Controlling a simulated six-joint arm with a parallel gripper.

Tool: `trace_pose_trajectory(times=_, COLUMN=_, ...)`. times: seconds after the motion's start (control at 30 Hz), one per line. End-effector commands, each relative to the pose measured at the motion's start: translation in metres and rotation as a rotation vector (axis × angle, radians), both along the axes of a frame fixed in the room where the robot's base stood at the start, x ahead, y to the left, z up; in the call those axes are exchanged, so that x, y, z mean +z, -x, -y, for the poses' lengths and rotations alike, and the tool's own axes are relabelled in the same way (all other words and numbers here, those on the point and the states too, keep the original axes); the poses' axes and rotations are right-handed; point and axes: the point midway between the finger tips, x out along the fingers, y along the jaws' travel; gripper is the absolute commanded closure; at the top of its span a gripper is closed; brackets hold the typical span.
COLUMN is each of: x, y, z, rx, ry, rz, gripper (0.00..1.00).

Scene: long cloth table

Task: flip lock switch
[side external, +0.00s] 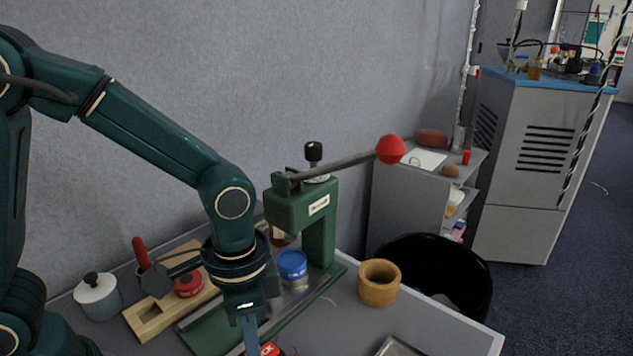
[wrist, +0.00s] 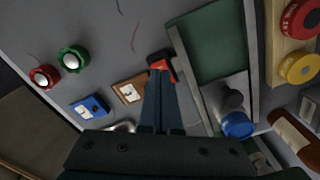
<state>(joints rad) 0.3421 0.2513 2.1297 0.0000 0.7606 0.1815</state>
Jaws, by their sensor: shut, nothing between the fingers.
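A small black and red switch (wrist: 158,59) lies on the grey table top in the wrist view, beside the green press base. I take it to be the lock switch; its red face also shows at the bottom edge of the side view (side external: 269,349). My gripper (wrist: 163,78) is shut and empty. It points down, and its fingertips overlap the near side of the red face in the wrist view. In the side view the gripper (side external: 250,333) is just left of the switch. I cannot tell whether they touch, or which way the switch is set.
A green lever press (side external: 320,225) with a red-balled handle stands behind my gripper. A blue-lidded jar (side external: 293,266) is on its base. A wooden cup (side external: 379,283) stands right. Red (wrist: 45,76) and green (wrist: 73,59) knobs and a blue block (wrist: 89,107) lie left in the wrist view.

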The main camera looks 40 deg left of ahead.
Motion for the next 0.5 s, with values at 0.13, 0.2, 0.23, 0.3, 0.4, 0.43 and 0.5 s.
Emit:
trace_pose_trajectory(times=0.13, x=-0.0001, y=0.0000, z=0.0000, rx=0.000, ry=0.000, rz=0.000, gripper=1.00)
trace_pose_trajectory(times=0.2, x=-0.0006, y=0.0000, z=0.0000, rx=0.000, ry=0.000, rz=0.000, gripper=1.00)
trace_pose_trajectory(times=0.23, x=-0.0009, y=0.0000, z=0.0000, rx=0.000, ry=0.000, rz=0.000, gripper=1.00)
trace_pose_trajectory(times=0.3, x=-0.0019, y=-0.0001, z=0.0000, rx=0.000, ry=0.000, rz=0.000, gripper=1.00)
trace_pose_trajectory(times=0.4, x=-0.0033, y=-0.0002, z=0.0001, rx=0.000, ry=0.000, rz=0.000, gripper=1.00)
trace_pose_trajectory(times=0.43, x=-0.0037, y=-0.0002, z=0.0001, rx=0.000, ry=0.000, rz=0.000, gripper=1.00)
trace_pose_trajectory(times=0.5, x=-0.0048, y=-0.0001, z=0.0000, rx=0.000, ry=0.000, rz=0.000, gripper=1.00)
